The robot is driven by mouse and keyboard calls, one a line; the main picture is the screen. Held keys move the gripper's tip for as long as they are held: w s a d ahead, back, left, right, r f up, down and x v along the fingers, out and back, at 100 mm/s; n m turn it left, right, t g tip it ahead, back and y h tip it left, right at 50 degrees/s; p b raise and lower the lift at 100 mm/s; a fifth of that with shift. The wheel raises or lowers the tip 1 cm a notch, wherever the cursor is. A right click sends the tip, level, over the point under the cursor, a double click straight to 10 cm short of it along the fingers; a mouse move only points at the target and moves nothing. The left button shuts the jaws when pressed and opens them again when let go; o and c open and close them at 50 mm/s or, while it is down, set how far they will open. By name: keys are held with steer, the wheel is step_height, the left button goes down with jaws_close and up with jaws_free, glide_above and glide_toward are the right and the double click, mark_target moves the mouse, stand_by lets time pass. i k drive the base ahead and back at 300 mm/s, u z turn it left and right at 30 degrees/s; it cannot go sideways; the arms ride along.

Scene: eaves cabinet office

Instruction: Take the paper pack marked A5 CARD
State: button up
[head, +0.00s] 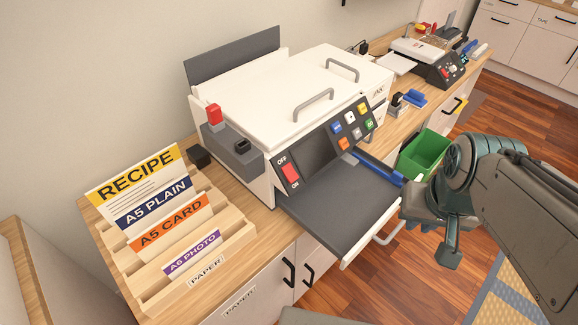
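The paper pack marked A5 CARD (171,226) has an orange label band and stands in a slot of the wooden paper rack (205,282) at the lower left. It sits between the A5 PLAIN pack (153,203) behind it and the A6 PHOTO pack (191,253) in front. Its lower part is hidden in the rack. My gripper (449,238) is at the right, over the floor beside the printer's tray and well apart from the packs. It hangs downward; I cannot tell how far its fingers are apart.
A RECIPE card (137,183) stands at the rack's back. A large white printer (300,90) with an extended dark tray (340,210) stands between the rack and my gripper. A green bin (424,153) is behind my gripper. The space above the rack is clear.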

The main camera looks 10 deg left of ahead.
mark_target(161, 236)
steer(key=z, duration=0.3)
steer(key=k, duration=1.3)
steer(key=u, duration=1.45)
steer(key=i, duration=0.8)
